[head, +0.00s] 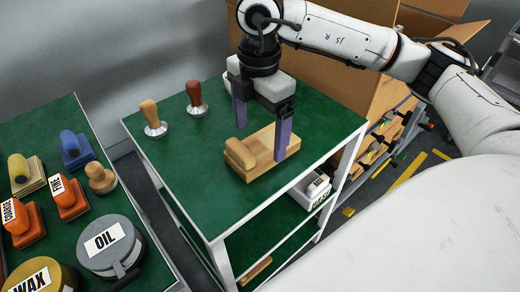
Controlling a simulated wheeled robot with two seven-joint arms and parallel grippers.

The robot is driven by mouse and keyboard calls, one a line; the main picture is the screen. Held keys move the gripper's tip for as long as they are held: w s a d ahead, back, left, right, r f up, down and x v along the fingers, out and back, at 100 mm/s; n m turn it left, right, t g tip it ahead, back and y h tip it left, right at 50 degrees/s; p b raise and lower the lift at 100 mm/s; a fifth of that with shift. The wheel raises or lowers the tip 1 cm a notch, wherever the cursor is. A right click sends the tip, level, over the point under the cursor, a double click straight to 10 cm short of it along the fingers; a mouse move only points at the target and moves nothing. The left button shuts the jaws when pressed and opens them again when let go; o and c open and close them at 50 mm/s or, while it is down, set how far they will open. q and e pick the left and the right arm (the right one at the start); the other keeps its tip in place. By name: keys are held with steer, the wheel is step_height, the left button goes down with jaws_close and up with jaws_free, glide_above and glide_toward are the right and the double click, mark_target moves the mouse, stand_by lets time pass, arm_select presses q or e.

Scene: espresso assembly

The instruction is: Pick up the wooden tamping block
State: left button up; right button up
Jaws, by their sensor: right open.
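The wooden tamping block (252,160) lies on the green top of the right-hand table (200,190). It is a light wood slab with a rounded knob at its left end. My right gripper (261,133) points down over the block with its purple fingers apart. One finger is at the far left side and the other is in front of the block's right part. I cannot tell whether either finger touches the wood. My left gripper is not in view.
Two tampers, one light-handled (150,112) and one red-brown (195,93), stand at the table's back left. A cardboard box (335,70) stands behind on the right. The table's front left is clear.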

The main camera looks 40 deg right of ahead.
mark_target(260, 146)
step_height(260, 146, down, 4)
steer(key=shift+s+f, duration=0.1)
steer(key=shift+s, duration=0.05)
steer(key=c, duration=1.4)
steer(key=shift+o, duration=0.2)
steer(key=shift+r, duration=0.2)
step_height(260, 146, up, 9)
steer(key=shift+r+p, duration=0.1)
steer(key=shift+p, duration=0.3)
steer(key=shift+r, duration=0.35)
